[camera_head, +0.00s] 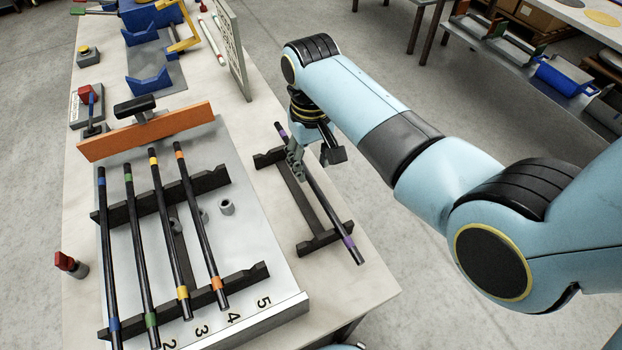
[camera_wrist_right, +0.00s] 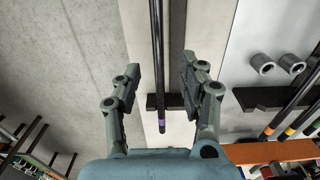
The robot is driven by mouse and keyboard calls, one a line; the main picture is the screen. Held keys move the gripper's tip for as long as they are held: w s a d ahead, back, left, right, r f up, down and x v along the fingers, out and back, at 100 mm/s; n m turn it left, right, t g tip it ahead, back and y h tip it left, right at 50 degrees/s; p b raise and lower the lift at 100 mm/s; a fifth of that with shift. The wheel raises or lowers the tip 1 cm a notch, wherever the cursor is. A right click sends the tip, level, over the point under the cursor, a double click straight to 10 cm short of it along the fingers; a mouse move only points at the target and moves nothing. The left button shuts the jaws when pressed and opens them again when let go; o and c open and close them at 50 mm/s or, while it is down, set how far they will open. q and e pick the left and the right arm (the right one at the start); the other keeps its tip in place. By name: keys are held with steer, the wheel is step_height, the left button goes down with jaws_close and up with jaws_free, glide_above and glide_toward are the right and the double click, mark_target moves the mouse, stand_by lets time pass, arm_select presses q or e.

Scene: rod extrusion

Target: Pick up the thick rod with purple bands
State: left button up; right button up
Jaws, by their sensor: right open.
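The thick dark rod with purple bands (camera_head: 327,208) rests across a black two-ended cradle (camera_head: 297,201) on the right side of the table. One purple band is near its far end and one near its near end. My right gripper (camera_head: 315,160) is over the far part of this rod, with its fingers spread. In the right wrist view the rod (camera_wrist_right: 158,60) runs between the two open fingers (camera_wrist_right: 160,82), apart from both, with a purple band at its lower end. Exact height above the rod is hard to tell. My left gripper is not in view.
Several rods with blue, green, yellow and orange bands lie on a numbered grey plate (camera_head: 245,245) at left; mark 5 has no rod. An orange bar (camera_head: 150,130) stands behind them. A pale upright panel (camera_head: 232,50) rises behind the cradle.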

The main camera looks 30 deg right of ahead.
mark_target(310, 177)
steer(key=f, duration=0.3)
steer(key=w+f, duration=0.1)
steer(key=f, duration=0.1)
steer(key=shift+d, duration=0.15)
steer(key=shift+f, duration=0.2)
steer(key=shift+s, duration=0.1)
steer(key=shift+c, duration=1.1)
steer(key=c, duration=0.4)
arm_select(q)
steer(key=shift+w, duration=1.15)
arm_select(e)
jaws_close()
